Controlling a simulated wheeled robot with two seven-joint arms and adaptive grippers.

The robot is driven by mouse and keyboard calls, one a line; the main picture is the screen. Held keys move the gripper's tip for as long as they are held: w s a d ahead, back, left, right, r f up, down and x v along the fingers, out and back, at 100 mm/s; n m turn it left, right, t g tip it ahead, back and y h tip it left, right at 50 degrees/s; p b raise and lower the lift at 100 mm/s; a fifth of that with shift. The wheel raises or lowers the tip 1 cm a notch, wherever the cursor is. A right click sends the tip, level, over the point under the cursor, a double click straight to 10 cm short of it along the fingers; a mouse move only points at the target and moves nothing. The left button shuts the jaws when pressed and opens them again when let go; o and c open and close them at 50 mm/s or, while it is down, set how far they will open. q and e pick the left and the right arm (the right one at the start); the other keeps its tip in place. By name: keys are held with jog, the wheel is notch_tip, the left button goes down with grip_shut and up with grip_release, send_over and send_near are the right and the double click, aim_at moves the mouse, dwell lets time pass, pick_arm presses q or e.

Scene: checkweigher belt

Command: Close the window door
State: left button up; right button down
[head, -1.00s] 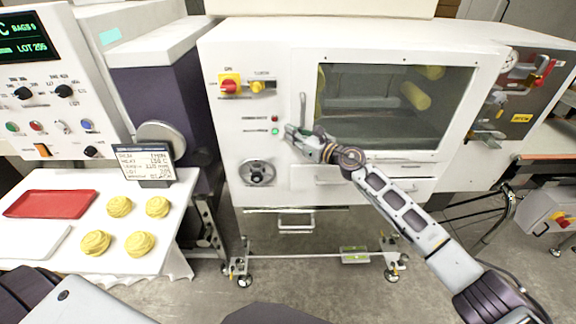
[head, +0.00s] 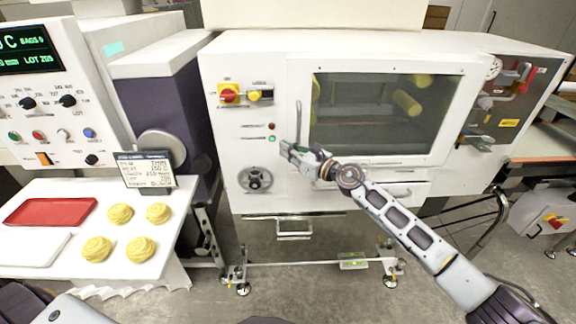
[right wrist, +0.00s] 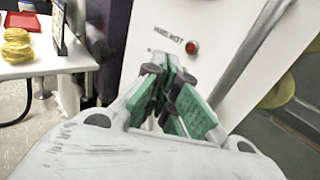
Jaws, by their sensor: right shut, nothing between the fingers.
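The window door (head: 300,80) is a white panel with a dark glass pane (head: 375,115) on the front of the white machine. It looks flush or nearly so; I cannot tell whether a small gap is left. Its slim upright handle (head: 298,118) is at the left edge and also shows in the right wrist view (right wrist: 245,55). My right gripper (head: 287,149) is in front of the door's left edge, by the handle's lower end. Its green-padded fingers (right wrist: 172,88) are shut and empty, left of the handle in the wrist view. My left gripper is out of view.
A white table (head: 60,264) at left holds yellow rolls (head: 120,213) and a red tray (head: 20,222). The floor (head: 310,285) below is mostly clear.

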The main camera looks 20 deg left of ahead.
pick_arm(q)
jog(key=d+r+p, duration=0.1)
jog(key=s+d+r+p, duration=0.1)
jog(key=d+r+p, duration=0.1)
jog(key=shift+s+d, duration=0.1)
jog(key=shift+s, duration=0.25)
pick_arm(e)
jog(key=s+d, duration=0.3)
jog(key=s, duration=0.4)
jog(key=shift+s, duration=0.2)
